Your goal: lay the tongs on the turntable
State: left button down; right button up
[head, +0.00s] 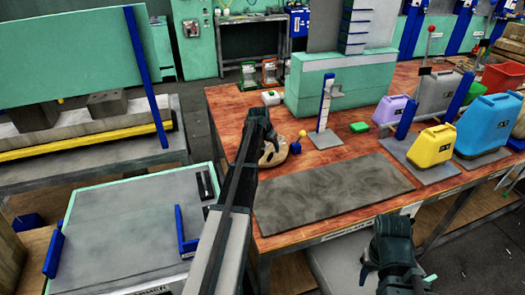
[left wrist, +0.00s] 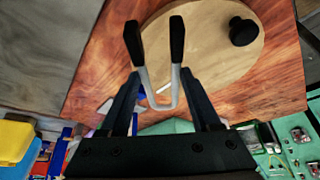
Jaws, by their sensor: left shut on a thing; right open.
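The turntable (head: 273,154) is a round light-wood disc on the red-brown table, partly hidden behind my left arm; in the left wrist view it (left wrist: 205,65) carries a black knob (left wrist: 243,31). My left gripper (head: 262,128) is over the turntable's far-left side. In the left wrist view its fingers (left wrist: 163,100) are shut on the tongs (left wrist: 146,80), a U-shaped metal piece with two black tips. The tongs overlap the disc in that view; I cannot tell whether they touch it. My right gripper (head: 393,228) is open and empty in front of the table.
A dark grey mat (head: 330,192) lies right of the turntable. A green press (head: 335,85) is behind. Yellow (head: 430,146) and purple (head: 392,110) jugs stand to the right.

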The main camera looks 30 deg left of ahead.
pick_arm(q)
jog(key=shift+w+a+f, duration=0.1)
jog(key=shift+w+a, duration=0.15)
jog(key=shift+a, duration=0.65)
jog(key=shift+w+a+f, duration=0.1)
jog(key=shift+w+a, duration=0.1)
jog(key=shift+a, duration=0.65)
jog(key=f+b, duration=0.2)
jog(key=b, duration=0.1)
jog(key=shift+a+f, duration=0.35)
jog(key=shift+f, duration=0.05)
jog(key=shift+f+b, duration=0.35)
jog(key=shift+b, duration=0.05)
jog(key=shift+f, duration=0.15)
jog(key=shift+c, duration=0.5)
grip_release()
